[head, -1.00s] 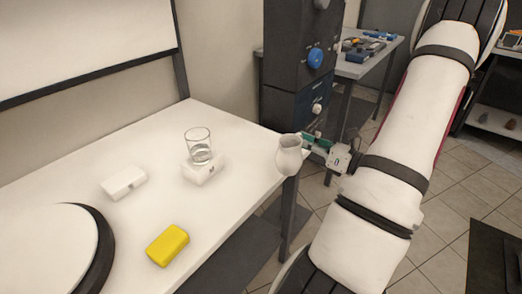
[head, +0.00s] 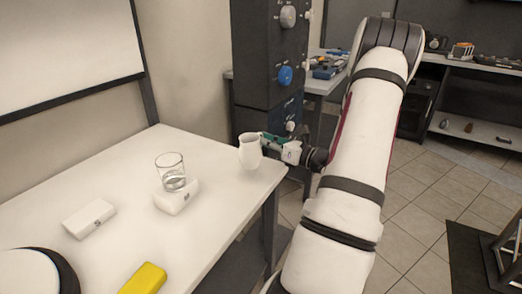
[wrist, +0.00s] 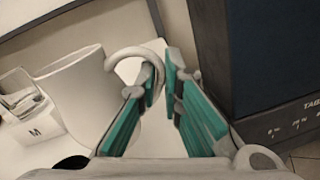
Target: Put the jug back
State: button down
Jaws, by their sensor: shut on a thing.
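The white jug (head: 250,155) is upright at the far right corner of the white table (head: 120,160). I cannot tell whether its base touches the tabletop. My gripper (head: 277,147) comes from the right and is shut on the jug's handle. In the wrist view the jug (wrist: 80,98) fills the left side. Its looped handle reaches between the green-padded fingers of my gripper (wrist: 165,80).
A glass with clear liquid (head: 171,176) stands on a small white block (head: 178,198), left of the jug. Another white block (head: 89,218) and a yellow block (head: 143,279) lie nearer. A dark cabinet with knobs (head: 268,60) stands close behind the table's right corner.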

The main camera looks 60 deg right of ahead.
jog(key=shift+w+d, duration=0.2)
jog(key=shift+w, duration=0.3)
jog(key=shift+w+d, duration=0.15)
jog(key=shift+w, duration=0.35)
jog(key=shift+f+b, duration=0.55)
jog(key=shift+f, duration=1.25)
jog(key=shift+f, duration=0.1)
jog(key=c, duration=1.7)
grip_release()
